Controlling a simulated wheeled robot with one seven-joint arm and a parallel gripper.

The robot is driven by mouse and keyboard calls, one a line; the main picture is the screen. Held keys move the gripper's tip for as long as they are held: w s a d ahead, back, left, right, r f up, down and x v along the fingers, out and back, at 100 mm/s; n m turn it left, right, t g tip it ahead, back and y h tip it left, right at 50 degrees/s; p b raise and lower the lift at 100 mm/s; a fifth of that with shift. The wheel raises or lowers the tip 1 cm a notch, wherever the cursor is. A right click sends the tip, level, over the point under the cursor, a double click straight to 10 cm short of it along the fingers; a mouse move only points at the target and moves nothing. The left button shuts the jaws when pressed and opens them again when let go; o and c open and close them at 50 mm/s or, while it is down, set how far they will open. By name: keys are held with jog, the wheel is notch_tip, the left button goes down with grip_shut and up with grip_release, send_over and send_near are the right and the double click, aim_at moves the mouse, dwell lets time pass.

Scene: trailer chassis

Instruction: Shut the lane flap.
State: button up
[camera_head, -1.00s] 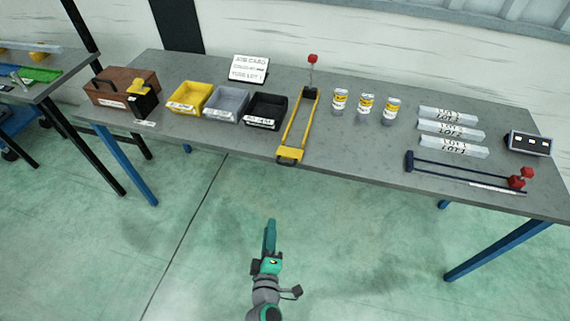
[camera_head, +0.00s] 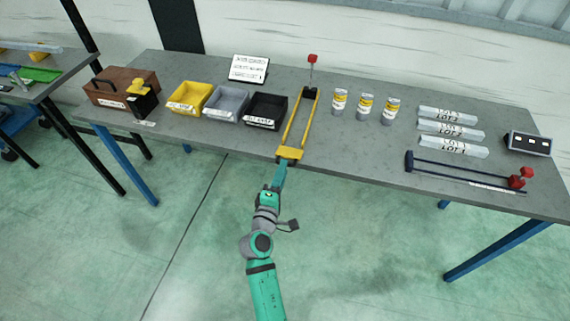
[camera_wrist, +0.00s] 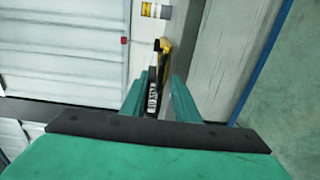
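The yellow-railed lane (camera_head: 303,118) runs from the back of the table to its front edge. A yellow plate, apparently the lane flap (camera_head: 289,153), sits at its near end by the edge; I cannot tell its exact angle. My gripper (camera_head: 283,170) is just in front of and below that plate; contact cannot be made out. In the wrist view, the two teal fingers of my gripper (camera_wrist: 160,80) stand apart with nothing visibly clamped. Yellow parts of the lane (camera_wrist: 165,45) show beyond the fingertips.
Black (camera_head: 266,110), grey (camera_head: 228,103) and yellow (camera_head: 190,97) bins stand left of the lane. Several labelled cans (camera_head: 365,105) stand to its right. A dark blue rail with red knobs (camera_head: 460,172) lies farther right. The floor before the table is clear.

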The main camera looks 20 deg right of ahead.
aim_at(288, 156)
jog(key=shift+x, duration=1.85)
jog(key=shift+c, duration=0.7)
